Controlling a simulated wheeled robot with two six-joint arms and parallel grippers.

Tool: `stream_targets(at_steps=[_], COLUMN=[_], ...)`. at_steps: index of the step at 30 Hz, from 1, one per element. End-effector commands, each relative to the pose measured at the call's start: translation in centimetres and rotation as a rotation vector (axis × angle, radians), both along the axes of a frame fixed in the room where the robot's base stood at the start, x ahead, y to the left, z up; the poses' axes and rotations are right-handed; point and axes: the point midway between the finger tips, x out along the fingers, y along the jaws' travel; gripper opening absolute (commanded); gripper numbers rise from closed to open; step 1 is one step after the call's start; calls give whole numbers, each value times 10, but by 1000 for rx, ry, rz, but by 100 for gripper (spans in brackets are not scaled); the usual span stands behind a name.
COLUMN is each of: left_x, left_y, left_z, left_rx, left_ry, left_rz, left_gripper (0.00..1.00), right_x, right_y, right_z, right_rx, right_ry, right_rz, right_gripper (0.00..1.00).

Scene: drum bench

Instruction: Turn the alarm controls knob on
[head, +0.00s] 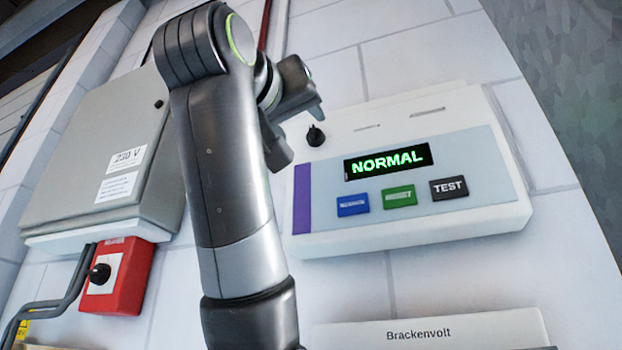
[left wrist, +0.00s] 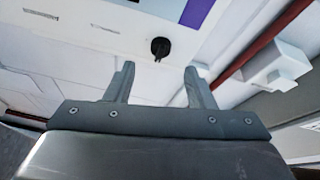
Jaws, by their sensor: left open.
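The white alarm panel (head: 420,228) is on the tiled wall, with a green "NORMAL" display (head: 388,161). A small black knob (head: 316,135) sits at its upper left, above a purple strip. In the left wrist view the knob (left wrist: 160,47) shows just beyond the gap between my fingers, clear of both. My left gripper (head: 302,112) is open and empty, close to the knob in the head view; my arm hides part of the panel's left edge. It also shows in the left wrist view (left wrist: 159,70). My right gripper is out of view.
Blue, green and dark "TEST" buttons (head: 449,188) line the panel below the display. A grey "230 V" cabinet (head: 75,170) and a red box (head: 128,285) with another black knob (head: 99,273) are at the left. A red pipe (left wrist: 250,48) runs beside the panel.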

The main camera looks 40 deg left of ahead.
Motion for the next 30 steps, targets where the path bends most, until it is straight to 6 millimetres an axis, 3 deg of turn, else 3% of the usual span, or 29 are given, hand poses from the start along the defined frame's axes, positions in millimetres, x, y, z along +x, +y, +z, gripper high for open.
stream_targets(at_steps=[3, 10, 23, 30], left_x=[24, 54, 63, 63], left_y=[6, 14, 16, 16], left_z=[15, 25, 26, 26], left_rx=[-1, -1, 0, 0], left_ry=[3, 1, -1, -2], left_rz=[3, 2, 1, 1], left_gripper=[49, 49, 49, 22], right_x=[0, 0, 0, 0], right_y=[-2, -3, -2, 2], right_z=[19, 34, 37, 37], right_rx=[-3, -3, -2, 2], right_ry=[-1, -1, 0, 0], right_rz=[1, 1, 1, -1], right_gripper=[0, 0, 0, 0])
